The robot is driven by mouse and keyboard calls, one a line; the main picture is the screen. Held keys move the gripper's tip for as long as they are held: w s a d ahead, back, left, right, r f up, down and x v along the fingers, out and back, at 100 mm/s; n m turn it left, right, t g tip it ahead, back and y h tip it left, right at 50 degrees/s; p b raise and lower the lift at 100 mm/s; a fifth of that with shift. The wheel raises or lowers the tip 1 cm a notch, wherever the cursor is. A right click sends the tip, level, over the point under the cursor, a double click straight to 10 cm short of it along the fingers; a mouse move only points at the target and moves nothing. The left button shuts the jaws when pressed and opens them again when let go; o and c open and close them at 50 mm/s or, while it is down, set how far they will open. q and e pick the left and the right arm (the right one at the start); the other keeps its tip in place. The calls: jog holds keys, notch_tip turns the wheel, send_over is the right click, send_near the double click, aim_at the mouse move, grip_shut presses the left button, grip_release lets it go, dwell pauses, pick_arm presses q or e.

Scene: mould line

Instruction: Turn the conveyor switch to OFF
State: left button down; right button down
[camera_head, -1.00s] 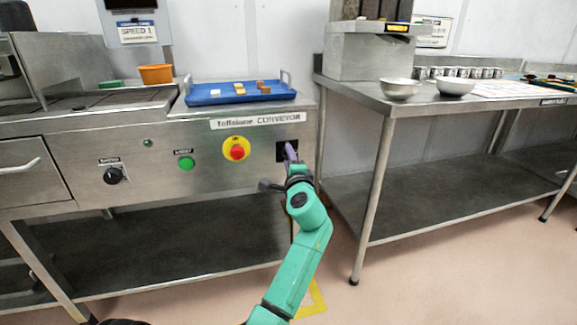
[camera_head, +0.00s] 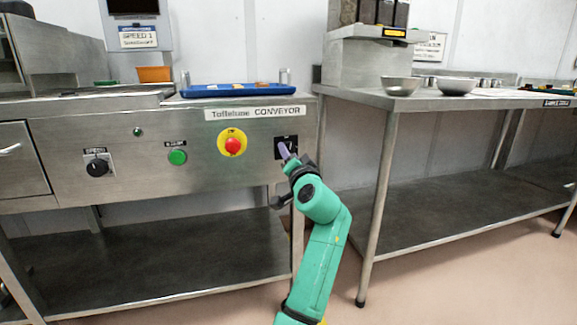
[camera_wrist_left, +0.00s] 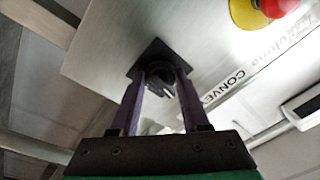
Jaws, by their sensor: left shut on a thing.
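The conveyor switch (camera_head: 287,147) is a black knob on a dark square plate at the right end of the steel conveyor panel. In the left wrist view the switch (camera_wrist_left: 160,84) sits between the two purple fingers of my left gripper (camera_wrist_left: 162,82), which is shut on it. In the head view my left gripper (camera_head: 286,153) reaches the plate from below and partly covers it. The switch's markings are too small to read. My right gripper is not in view.
Left of the switch are a red stop button on yellow (camera_head: 232,145), a green button (camera_head: 177,157) and a black speed knob (camera_head: 97,167). A blue tray (camera_head: 237,90) lies on top. A steel table (camera_head: 400,104) with bowls stands at the right.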

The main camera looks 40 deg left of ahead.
pick_arm(q)
jog(key=shift+f+n+b, duration=0.15)
jog(key=shift+n+b, duration=0.5)
jog(key=shift+n, duration=0.35)
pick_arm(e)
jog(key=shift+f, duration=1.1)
pick_arm(q)
jog(key=shift+w, duration=0.1)
jog(key=shift+n, duration=0.3)
jog(key=shift+c, duration=1.9)
grip_release()
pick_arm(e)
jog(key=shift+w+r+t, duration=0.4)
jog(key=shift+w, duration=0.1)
pick_arm(q)
jog(key=shift+d, duration=0.1)
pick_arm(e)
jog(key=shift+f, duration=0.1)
